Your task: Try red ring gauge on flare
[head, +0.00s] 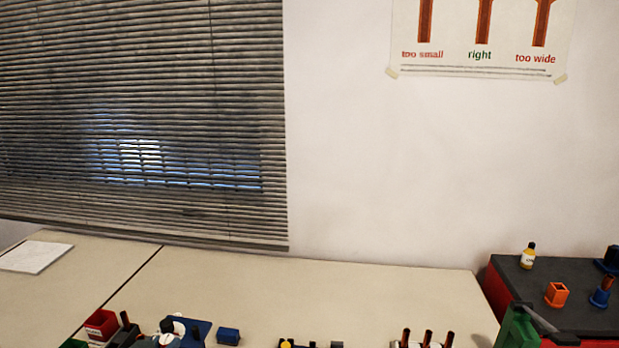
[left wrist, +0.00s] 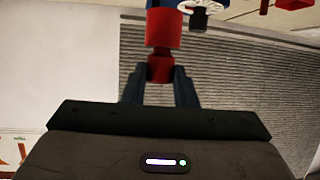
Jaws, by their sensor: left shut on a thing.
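In the left wrist view my left gripper (left wrist: 159,74) is shut on a small red piece (left wrist: 160,69), which I take to be part of the red ring gauge. I cannot tell which flare is the one to be gauged. My right gripper does not show.
A red box (head: 101,323), a blue plate (head: 201,327) and a blue block (head: 228,336) stand at the front left. A dark-topped red stand (head: 510,270) at right holds a bottle (head: 528,257) and an orange piece (head: 557,294). The middle of the table (head: 330,290) is clear.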

